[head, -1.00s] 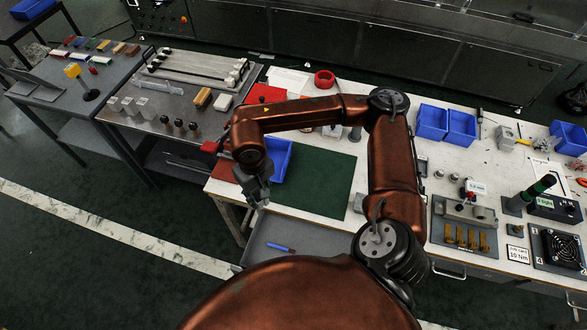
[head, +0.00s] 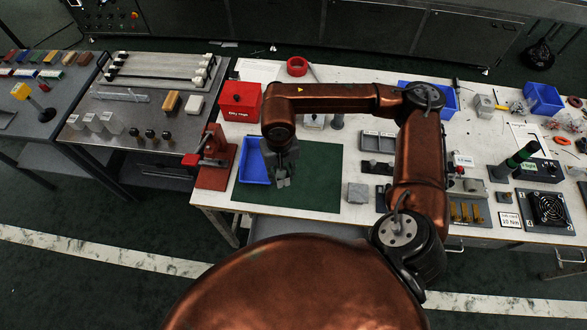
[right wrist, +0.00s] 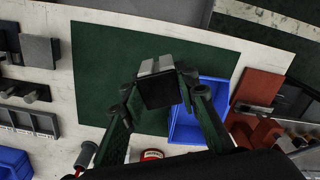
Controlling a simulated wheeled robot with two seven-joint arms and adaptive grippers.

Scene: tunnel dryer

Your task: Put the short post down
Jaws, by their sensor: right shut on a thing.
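My right gripper (head: 283,178) hangs over the green mat (head: 318,175) on the white bench, just right of the blue bin (head: 252,168). In the right wrist view the gripper (right wrist: 160,98) is shut on the short post (right wrist: 160,88), a dark-ended block with light grey sides. The post is between the fingers, with the green mat (right wrist: 110,60) behind it. I cannot tell whether the post touches the mat. In the head view the post is mostly hidden by the gripper. My left gripper is not in view.
A red vise (head: 215,165) stands left of the blue bin, with a red box (head: 240,100) behind. A grey block (head: 358,193) sits at the mat's right edge. The front and right parts of the mat are clear.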

